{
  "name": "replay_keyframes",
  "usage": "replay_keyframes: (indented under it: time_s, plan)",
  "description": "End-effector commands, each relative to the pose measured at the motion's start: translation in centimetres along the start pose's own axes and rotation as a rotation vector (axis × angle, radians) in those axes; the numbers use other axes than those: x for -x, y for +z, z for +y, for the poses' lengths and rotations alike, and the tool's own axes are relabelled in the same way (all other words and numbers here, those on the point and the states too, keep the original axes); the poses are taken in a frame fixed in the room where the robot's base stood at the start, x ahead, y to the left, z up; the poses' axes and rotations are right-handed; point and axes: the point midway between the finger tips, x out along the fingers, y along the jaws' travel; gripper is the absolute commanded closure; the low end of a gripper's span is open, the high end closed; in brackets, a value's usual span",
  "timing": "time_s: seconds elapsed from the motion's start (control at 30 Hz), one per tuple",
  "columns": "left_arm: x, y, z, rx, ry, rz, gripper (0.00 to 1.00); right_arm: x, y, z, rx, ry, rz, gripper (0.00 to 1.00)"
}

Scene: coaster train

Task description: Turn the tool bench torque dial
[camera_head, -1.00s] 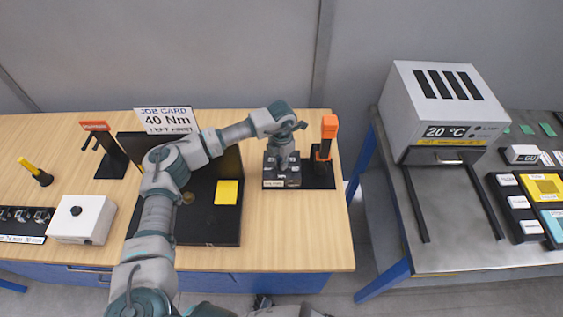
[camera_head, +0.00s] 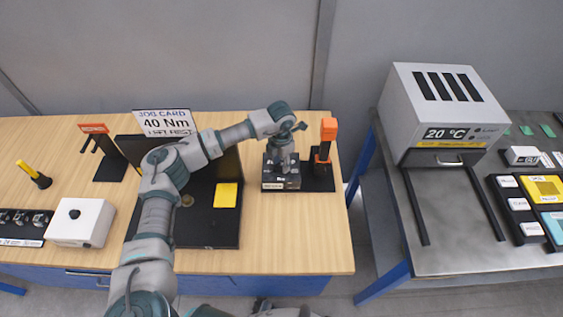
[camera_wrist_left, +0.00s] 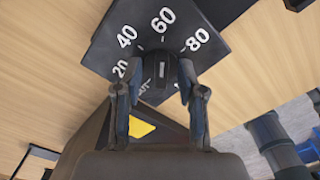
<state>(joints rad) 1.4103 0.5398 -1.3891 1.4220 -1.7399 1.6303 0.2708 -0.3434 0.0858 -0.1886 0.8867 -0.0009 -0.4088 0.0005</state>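The torque dial is a black box (camera_head: 281,182) on the right part of the wooden bench. In the left wrist view its face (camera_wrist_left: 105,45) shows white numbers 20, 40, 60 and 80 around a dark knob (camera_wrist_left: 162,85). My left gripper (camera_head: 284,160) points down over the box. In the left wrist view its fingers (camera_wrist_left: 160,88) stand apart on either side of the knob, with some dial face visible on the left between finger and knob. Exact contact is unclear. A job card (camera_head: 167,122) reads 40 Nm. My right gripper is not visible.
An orange-topped tool (camera_head: 328,130) stands just right of the dial. A black tray (camera_head: 212,228) with a yellow pad (camera_head: 226,195) lies left of it under my arm. A white box (camera_head: 80,222) is further left. A grey oven (camera_head: 440,105) stands on the right table. The bench front is clear.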

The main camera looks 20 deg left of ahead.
Motion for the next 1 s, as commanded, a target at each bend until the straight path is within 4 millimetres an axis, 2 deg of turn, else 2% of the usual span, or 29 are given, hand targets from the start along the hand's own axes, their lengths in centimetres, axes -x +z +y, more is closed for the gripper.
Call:
replay_keyframes:
  time_s: [0.5,0.7,1.0]
  plan:
    - [10.0,0.3,0.2,0.0,0.001,-0.004,0.6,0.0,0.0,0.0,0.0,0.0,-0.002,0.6]
    - [11.4,0.3,0.2,0.001,0.0,-0.002,0.6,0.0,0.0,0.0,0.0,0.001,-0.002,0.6]
    - [11.5,0.3,0.2,0.0,0.0,-0.001,0.6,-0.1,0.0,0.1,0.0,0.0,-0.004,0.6]
